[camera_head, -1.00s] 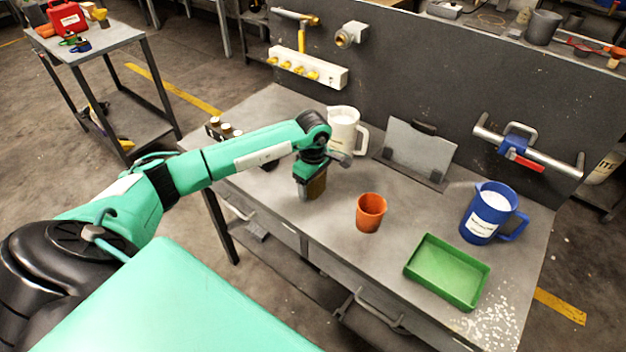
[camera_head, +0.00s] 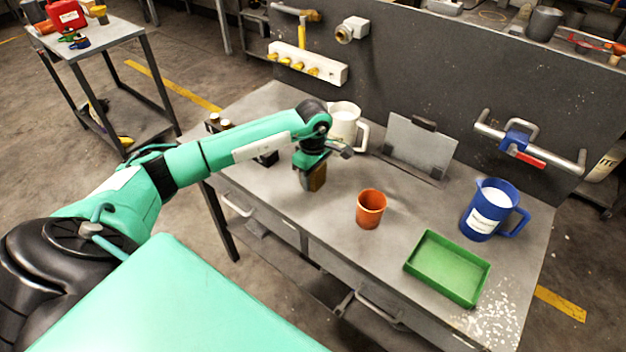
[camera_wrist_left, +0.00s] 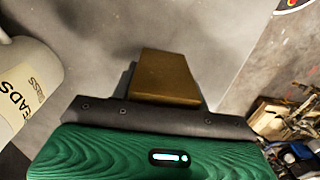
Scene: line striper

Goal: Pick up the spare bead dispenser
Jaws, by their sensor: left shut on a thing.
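My left gripper (camera_head: 312,180) is over the left part of the grey workbench, in front of the white jug. It is shut on a brown block-like thing (camera_head: 319,178), which also shows in the left wrist view (camera_wrist_left: 163,75), sticking out past the dark edge of the gripper. The block's lower end is close to the bench top; I cannot tell whether it touches. Neither view shows clearly whether this block is the spare bead dispenser. A blue body with a red lever (camera_head: 520,148) sits on the metal rail at the right. My right gripper is not in view.
The workbench (camera_head: 330,225) holds a white jug (camera_head: 342,122), an orange cup (camera_head: 371,208), a green tray (camera_head: 425,279), a blue jug (camera_head: 490,215) and a grey plate (camera_head: 420,147). A dark panel stands behind. White beads lie spilled at the front right corner.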

